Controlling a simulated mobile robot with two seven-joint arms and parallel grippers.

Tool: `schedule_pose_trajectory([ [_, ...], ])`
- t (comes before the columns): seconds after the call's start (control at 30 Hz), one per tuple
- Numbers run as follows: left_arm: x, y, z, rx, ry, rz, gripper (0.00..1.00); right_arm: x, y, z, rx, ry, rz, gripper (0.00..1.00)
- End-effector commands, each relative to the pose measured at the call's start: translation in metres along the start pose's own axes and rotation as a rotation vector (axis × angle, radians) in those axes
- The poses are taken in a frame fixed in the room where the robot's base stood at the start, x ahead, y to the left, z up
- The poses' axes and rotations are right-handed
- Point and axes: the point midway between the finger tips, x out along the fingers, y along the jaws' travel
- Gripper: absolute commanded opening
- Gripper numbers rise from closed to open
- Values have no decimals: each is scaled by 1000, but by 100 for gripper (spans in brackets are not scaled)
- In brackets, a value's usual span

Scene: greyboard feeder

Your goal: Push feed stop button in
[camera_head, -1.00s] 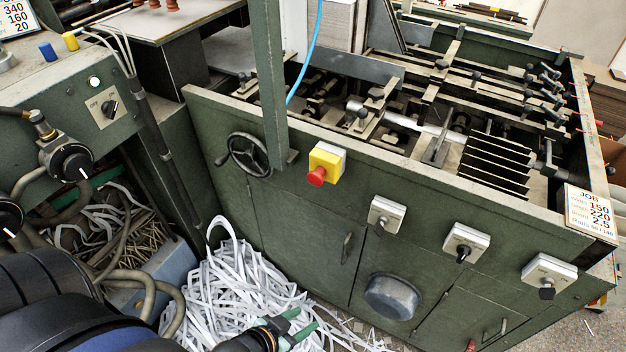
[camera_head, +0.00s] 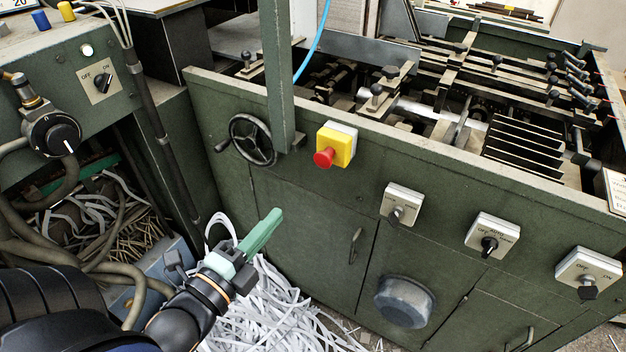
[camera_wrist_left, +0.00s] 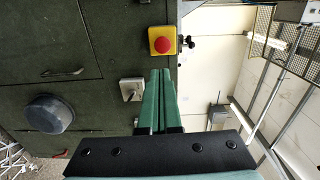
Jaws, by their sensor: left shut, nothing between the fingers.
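The feed stop button is a red mushroom knob (camera_head: 325,158) on a yellow box (camera_head: 338,145), fixed to the upper front of the green machine. In the left wrist view the red knob (camera_wrist_left: 163,45) faces the camera, beyond the fingertips. My left gripper (camera_head: 275,215) is shut and empty, its green fingers together and pointing up and right. In the head view it is below and left of the button, apart from it. In the left wrist view its fingers (camera_wrist_left: 160,75) end just below the yellow box. My right gripper is not in view.
Switch boxes (camera_head: 402,203) (camera_head: 491,236) (camera_head: 588,270) stick out of the machine front (camera_head: 310,215) right of the button. A handwheel (camera_head: 252,140) and a green post (camera_head: 278,80) are to its left. White paper strips (camera_head: 270,305) lie below my left gripper.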

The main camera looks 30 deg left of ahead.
Motion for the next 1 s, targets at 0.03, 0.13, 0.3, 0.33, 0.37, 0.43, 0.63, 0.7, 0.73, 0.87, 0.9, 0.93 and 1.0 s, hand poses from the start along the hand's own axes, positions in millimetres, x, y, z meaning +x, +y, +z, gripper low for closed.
schedule_pose_trajectory([
  [0.03,0,-2,0,18,-1,-8,0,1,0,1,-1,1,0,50],
  [0.13,-1,-4,1,30,-1,-13,0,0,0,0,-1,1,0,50],
  [0.3,-1,-4,0,28,0,-11,0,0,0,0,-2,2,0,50],
  [0.33,-1,-4,0,28,0,-11,0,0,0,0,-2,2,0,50],
  [0.37,-1,-4,0,27,0,-11,0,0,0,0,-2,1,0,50],
  [0.43,0,-4,0,27,0,-11,0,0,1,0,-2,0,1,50],
  [0.63,14,-4,0,25,1,-14,0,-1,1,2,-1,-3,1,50],
  [0.7,23,-5,0,26,2,-16,0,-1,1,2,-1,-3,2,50],
  [0.73,27,-5,0,27,2,-15,0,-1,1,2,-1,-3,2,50],
  [0.87,46,-6,0,25,0,-14,0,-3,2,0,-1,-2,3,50],
  [0.9,52,-6,0,25,1,-15,0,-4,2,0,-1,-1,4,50],
  [0.93,56,-6,0,26,0,-14,0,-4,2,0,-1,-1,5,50],
  [1.0,66,-6,0,26,1,-15,0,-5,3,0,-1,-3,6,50],
])
